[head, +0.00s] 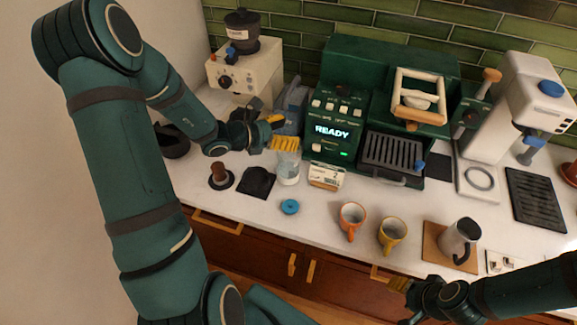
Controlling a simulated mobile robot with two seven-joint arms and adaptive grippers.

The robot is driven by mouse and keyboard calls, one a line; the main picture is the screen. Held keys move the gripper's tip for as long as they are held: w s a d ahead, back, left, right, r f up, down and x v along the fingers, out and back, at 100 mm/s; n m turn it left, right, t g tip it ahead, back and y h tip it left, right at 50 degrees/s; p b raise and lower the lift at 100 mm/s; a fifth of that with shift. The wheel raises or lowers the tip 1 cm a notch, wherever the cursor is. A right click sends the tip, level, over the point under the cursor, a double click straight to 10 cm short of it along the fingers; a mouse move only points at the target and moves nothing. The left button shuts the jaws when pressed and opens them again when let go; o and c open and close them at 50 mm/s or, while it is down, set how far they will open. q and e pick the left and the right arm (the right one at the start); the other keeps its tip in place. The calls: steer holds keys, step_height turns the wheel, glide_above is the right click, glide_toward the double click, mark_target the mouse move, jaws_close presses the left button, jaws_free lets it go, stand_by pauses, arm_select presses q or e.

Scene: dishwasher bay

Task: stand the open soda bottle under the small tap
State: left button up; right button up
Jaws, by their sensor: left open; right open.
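A clear vessel (288,171), which looks like the open soda bottle, stands upright on the white counter left of the green machine. My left gripper (280,132) is open, its yellow fingertips spread just above and in front of the vessel's top. The fingers overlap the top in the picture; I cannot tell if they touch. I cannot tell which part is the small tap; a blue-grey device (292,106) stands behind my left gripper, partly hidden. My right gripper (404,290) is open and empty at the front edge of the counter, low in the view.
A green machine (334,147) reading READY stands right of the vessel, with a white card (326,177) before it. A blue ring (290,207), orange mug (352,220), yellow mug (392,235) and metal pitcher (459,238) occupy the front. A black stand (257,183) is left.

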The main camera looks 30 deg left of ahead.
arm_select(q)
steer(key=shift+w+d+f, duration=0.1)
steer(key=shift+w, duration=0.1)
jaws_close()
stand_by(0.3)
